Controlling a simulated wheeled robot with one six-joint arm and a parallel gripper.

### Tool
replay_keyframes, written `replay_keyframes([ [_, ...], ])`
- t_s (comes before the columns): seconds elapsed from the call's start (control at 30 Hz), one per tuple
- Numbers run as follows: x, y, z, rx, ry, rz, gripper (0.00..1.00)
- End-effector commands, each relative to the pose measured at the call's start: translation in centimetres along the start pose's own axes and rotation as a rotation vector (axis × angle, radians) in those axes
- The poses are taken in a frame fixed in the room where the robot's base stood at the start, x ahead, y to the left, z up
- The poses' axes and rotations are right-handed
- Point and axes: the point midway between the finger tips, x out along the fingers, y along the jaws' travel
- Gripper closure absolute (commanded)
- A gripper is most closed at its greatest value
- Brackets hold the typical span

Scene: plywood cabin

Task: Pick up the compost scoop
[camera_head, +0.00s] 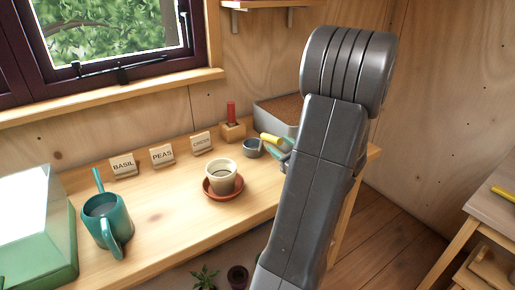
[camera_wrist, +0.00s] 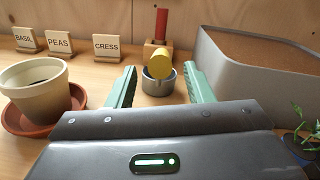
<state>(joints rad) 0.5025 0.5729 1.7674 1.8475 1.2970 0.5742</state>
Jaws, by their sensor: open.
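The compost scoop has a round grey bowl (camera_head: 252,148) and a thick yellow handle (camera_head: 270,139). It rests on the wooden bench with the handle pointing toward my gripper. In the wrist view the grey bowl (camera_wrist: 158,86) and the round handle end (camera_wrist: 160,65) appear between the green fingers. My gripper (camera_wrist: 160,70) is open and empty, one finger on each side of the handle in that view. In the head view my arm hides most of the gripper; a green finger shows close to the handle's end. I cannot tell how far the fingertips reach along the handle.
A grey compost tray (camera_wrist: 235,62) stands close on the right. A wooden block with a red stick (camera_head: 231,112) is behind the scoop. A cream pot on a terracotta saucer (camera_wrist: 38,88) stands left. Name signs (camera_head: 162,156) and a teal watering can (camera_head: 106,222) are farther left.

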Motion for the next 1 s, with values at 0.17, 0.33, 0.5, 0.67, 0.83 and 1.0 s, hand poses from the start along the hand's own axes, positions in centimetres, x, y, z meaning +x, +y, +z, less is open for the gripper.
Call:
replay_keyframes([
  [0.17,2.8,-0.1,-0.1,0.000,0.000,0.005,0.53],
  [0.33,4.5,-0.1,-0.2,0.000,0.000,0.002,0.53],
  [0.5,4.7,-0.1,-0.2,0.000,0.001,0.001,0.53],
  [0.67,4.6,-0.1,-0.2,0.000,0.001,0.001,0.69],
  [0.83,4.6,-0.1,-0.2,0.000,0.001,0.001,0.95],
  [1.0,4.6,-0.1,-0.2,-0.001,0.000,0.001,0.95],
])
